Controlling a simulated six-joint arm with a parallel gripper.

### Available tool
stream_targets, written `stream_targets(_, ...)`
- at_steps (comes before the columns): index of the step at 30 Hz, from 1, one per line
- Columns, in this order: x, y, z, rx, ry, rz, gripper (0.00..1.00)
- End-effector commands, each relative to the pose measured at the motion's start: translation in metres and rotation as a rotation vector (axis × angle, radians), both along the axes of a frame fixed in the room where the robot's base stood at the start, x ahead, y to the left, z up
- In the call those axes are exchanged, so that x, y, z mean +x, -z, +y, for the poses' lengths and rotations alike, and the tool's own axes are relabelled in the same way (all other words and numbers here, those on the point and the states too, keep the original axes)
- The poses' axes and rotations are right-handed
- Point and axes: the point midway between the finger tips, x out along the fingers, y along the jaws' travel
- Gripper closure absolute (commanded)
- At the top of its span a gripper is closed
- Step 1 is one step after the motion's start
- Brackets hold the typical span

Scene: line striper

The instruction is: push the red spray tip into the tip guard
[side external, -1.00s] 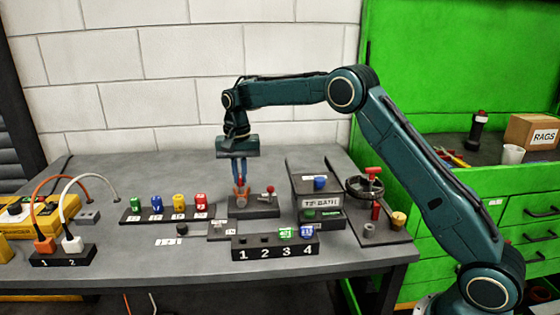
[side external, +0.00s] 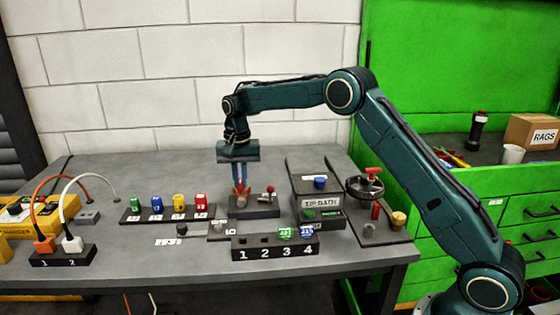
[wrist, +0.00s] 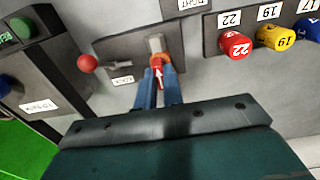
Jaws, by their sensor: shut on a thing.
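My gripper (side external: 241,192) has blue fingers with orange ends, pointing down over the dark fixture block (side external: 264,212). In the wrist view the gripper (wrist: 160,63) is shut on the red spray tip (wrist: 157,75), which has a white arrow on it. The grey tip guard (wrist: 155,43) shows just beyond the fingertips, on the fixture. The tip is at the guard, but the fingers hide how deep it sits. A red ball knob (side external: 271,190) stands on the same fixture, right of the gripper; it also shows in the wrist view (wrist: 87,63).
A rack (side external: 150,217) of numbered green, blue, yellow and red tips lies left of the fixture. A numbered block (side external: 268,253) with slots 1 to 4 stands in front. A dark stepped box (side external: 316,180) and a handwheel (side external: 364,187) stand to the right.

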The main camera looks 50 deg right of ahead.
Motion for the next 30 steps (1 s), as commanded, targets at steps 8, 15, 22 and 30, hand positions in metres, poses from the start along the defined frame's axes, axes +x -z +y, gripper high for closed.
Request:
stream_targets(8, 0.000, 0.005, 0.000, 0.000, 0.000, 0.001, 1.00)
stream_targets(15, 0.000, 0.010, 0.000, 0.000, 0.000, 0.001, 1.00)
stream_targets(22, 0.000, 0.011, 0.000, 0.000, 0.000, 0.001, 0.66)
stream_targets(30, 0.000, 0.010, 0.000, 0.000, 0.000, 0.001, 0.51)
